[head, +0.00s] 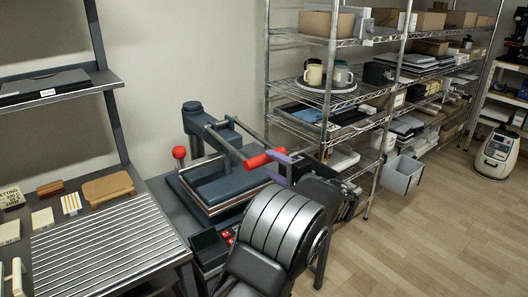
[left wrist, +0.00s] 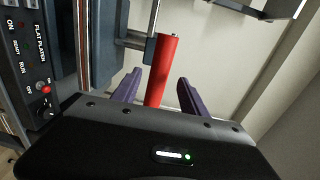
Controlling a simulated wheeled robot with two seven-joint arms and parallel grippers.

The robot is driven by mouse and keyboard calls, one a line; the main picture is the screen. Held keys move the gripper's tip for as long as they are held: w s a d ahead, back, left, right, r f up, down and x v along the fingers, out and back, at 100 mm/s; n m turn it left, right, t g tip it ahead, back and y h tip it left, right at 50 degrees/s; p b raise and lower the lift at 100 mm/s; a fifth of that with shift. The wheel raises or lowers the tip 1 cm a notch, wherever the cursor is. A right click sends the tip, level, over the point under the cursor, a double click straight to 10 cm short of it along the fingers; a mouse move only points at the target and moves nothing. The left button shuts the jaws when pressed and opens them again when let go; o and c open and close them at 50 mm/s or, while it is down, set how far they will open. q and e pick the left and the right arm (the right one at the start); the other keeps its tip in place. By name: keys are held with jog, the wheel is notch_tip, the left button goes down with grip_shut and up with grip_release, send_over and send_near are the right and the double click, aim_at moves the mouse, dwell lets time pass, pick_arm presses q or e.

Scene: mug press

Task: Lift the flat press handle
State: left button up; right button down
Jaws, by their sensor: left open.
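The flat press (head: 215,185) stands on a dark bench, with a dark upper plate above its base. Its handle is a metal bar ending in a red cylindrical grip (head: 258,160), slanting down to the right in the head view. My left gripper (head: 271,165), with purple fingers, is open at the outer end of this grip. In the left wrist view the red grip (left wrist: 165,62) passes between the two open purple fingers (left wrist: 158,84). Gaps show on both sides, though contact lower down cannot be judged. My right gripper is not in view.
A red ball knob (head: 179,152) stands left of the press. A control panel labelled FLAT PLATEN (left wrist: 35,75) is close to my left wrist. A loaded wire shelf (head: 330,90) stands behind, and a slatted metal table (head: 100,250) is at left.

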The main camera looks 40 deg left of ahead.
aim_at(261, 156)
pick_arm(q)
jog(key=shift+w+f, duration=0.2)
jog(key=shift+w, duration=0.65)
jog(key=shift+s+r, duration=0.25)
jog(key=shift+s, duration=0.2)
jog(key=shift+w+a+f, duration=0.15)
jog(key=shift+w+a, duration=0.1)
jog(key=p+x, duration=0.1)
jog(key=x, duration=0.5)
jog(key=shift+a+p, duration=0.35)
jog(key=shift+w+a, duration=0.2)
jog(key=shift+a, duration=0.1)
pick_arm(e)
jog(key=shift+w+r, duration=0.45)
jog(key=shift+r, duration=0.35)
pick_arm(q)
jog(key=shift+c, duration=0.2)
grip_shut()
jog(key=shift+f, duration=0.1)
